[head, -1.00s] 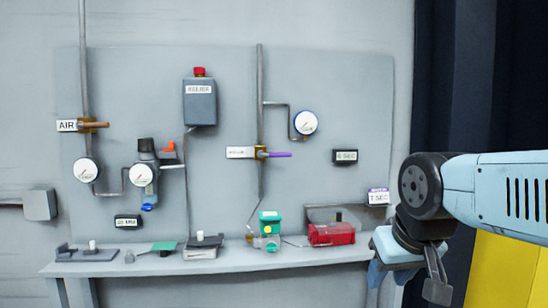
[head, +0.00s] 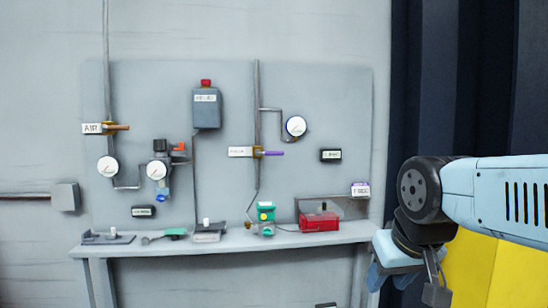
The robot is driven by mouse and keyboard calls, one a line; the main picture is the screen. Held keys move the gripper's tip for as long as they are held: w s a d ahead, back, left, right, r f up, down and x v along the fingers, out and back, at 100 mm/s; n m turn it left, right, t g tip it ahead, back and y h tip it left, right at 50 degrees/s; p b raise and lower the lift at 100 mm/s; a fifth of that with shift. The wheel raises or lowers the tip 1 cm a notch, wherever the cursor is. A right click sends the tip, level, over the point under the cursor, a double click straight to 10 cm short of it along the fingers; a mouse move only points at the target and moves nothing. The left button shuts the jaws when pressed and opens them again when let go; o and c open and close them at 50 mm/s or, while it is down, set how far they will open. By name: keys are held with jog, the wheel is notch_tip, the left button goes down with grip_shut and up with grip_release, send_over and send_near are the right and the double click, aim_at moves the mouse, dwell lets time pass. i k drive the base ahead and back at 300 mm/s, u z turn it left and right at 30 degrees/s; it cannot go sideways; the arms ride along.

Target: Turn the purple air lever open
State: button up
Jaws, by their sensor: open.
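The purple lever (head: 274,153) sticks out to the right, level, from a brass valve on a vertical pipe at the middle of the wall panel. A white label (head: 240,152) sits just left of that valve; its text is too small to read. Another lever, orange-brown (head: 118,127), points right beside the label reading AIR (head: 92,128) at the upper left. My gripper (head: 432,290) hangs at the lower right, well apart from the panel and to the right of both levers. Nothing shows in it.
A narrow grey shelf (head: 150,247) runs below the panel, with a red box (head: 319,221), a green device (head: 266,211) and several small parts on it. Gauges (head: 296,126) and a grey box with a red top (head: 206,107) are on the panel. Floor in front is not visible.

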aim_at(258, 152)
jog(key=u, duration=0.4)
jog(key=i, duration=1.35)
jog(key=z, duration=0.3)
